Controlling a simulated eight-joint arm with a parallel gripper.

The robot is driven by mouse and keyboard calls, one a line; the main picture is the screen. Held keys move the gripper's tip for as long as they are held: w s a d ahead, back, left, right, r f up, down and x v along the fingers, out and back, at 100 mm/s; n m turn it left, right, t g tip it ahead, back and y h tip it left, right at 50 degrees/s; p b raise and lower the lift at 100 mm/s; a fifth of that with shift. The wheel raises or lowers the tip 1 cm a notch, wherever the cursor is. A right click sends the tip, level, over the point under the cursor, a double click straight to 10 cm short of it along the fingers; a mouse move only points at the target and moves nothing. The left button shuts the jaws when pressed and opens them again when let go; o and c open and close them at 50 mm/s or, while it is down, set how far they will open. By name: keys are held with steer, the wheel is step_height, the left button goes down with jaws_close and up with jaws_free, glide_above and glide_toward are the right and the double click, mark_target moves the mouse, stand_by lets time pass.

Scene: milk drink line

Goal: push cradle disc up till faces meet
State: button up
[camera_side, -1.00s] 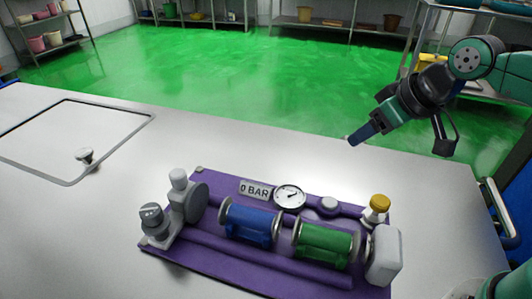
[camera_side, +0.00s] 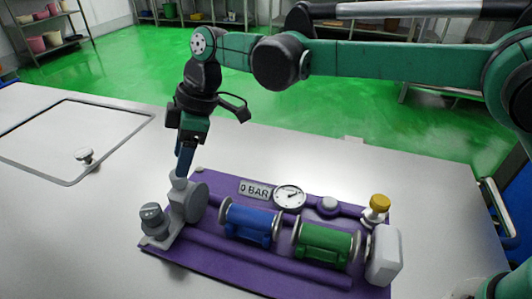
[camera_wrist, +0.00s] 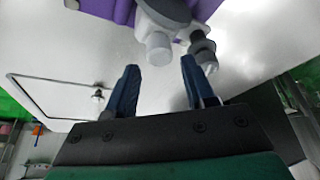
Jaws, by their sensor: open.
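The grey disc (camera_side: 197,203) stands upright at the left end of the purple cradle (camera_side: 172,257), with a pale knob (camera_side: 178,180) on its holder. A gap shows between the disc and the left flange of the blue spool piece (camera_side: 247,223). A green spool piece (camera_side: 325,243) lies to the right of the blue one, and a small gap shows between them. My gripper (camera_side: 183,172) points down just above or at the knob. In the wrist view its blue fingers (camera_wrist: 160,64) are spread, with the knob (camera_wrist: 158,48) between or just beyond their tips; contact is unclear.
A grey ribbed knob (camera_side: 152,217) stands close left of the disc. A "0 BAR" plate (camera_side: 256,189), a dial gauge (camera_side: 290,196), a yellow-capped valve (camera_side: 377,208) and a white end block (camera_side: 385,256) occupy the cradle.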

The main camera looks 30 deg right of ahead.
glide_above(176, 207)
steer(key=w+d, duration=0.2)
steer(key=shift+s+f, duration=0.15)
steer(key=shift+f, duration=0.9)
steer(key=shift+s+f, duration=0.1)
steer(key=shift+f, duration=0.95)
jaws_close()
